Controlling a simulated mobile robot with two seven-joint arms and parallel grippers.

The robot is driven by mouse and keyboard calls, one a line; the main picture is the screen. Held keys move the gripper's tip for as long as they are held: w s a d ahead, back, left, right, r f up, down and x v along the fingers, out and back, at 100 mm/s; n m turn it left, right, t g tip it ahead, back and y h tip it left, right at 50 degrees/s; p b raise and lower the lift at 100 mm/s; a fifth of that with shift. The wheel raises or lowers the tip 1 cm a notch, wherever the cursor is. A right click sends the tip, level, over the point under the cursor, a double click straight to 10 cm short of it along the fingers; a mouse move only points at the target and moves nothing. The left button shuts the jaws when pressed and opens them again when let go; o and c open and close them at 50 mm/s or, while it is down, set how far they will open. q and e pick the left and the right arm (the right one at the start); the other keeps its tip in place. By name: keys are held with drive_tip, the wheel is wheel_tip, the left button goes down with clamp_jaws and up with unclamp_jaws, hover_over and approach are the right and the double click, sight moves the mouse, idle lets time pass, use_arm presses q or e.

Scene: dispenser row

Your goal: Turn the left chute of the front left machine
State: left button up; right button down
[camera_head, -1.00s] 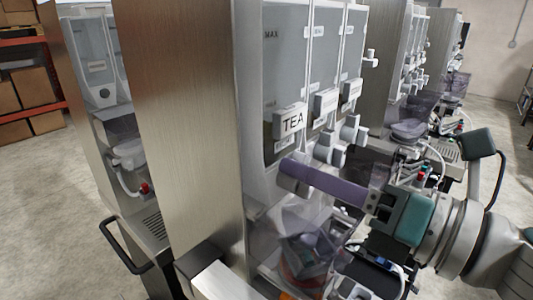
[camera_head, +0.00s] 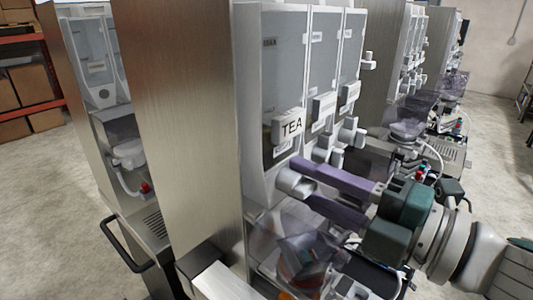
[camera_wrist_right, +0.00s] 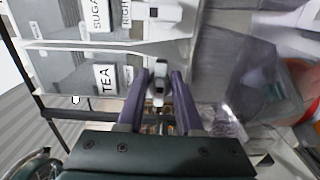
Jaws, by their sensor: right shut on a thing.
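The front left machine (camera_head: 190,130) has a row of tall clear canisters with white chutes below. The leftmost canister carries a TEA label (camera_head: 288,128), also readable in the right wrist view (camera_wrist_right: 104,78). Its white left chute (camera_head: 294,183) sits below the label. My right gripper (camera_head: 310,184) has purple fingers, one above the other in the head view, shut on this chute. In the right wrist view the chute (camera_wrist_right: 159,80) shows between the fingertips (camera_wrist_right: 158,88). My left gripper is not in view.
Two neighbouring chutes (camera_head: 345,135) stand close to the right of the gripper. A transparent hopper (camera_head: 290,240) lies just below it. More machines (camera_head: 410,90) stand behind, and another (camera_head: 115,130) at the left.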

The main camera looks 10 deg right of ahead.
drive_tip(key=m, duration=0.5)
drive_tip(key=shift+f+p, duration=0.25)
drive_tip(key=shift+p, duration=0.05)
drive_tip(key=shift+m, duration=0.4)
drive_tip(key=c, duration=0.9)
unclamp_jaws()
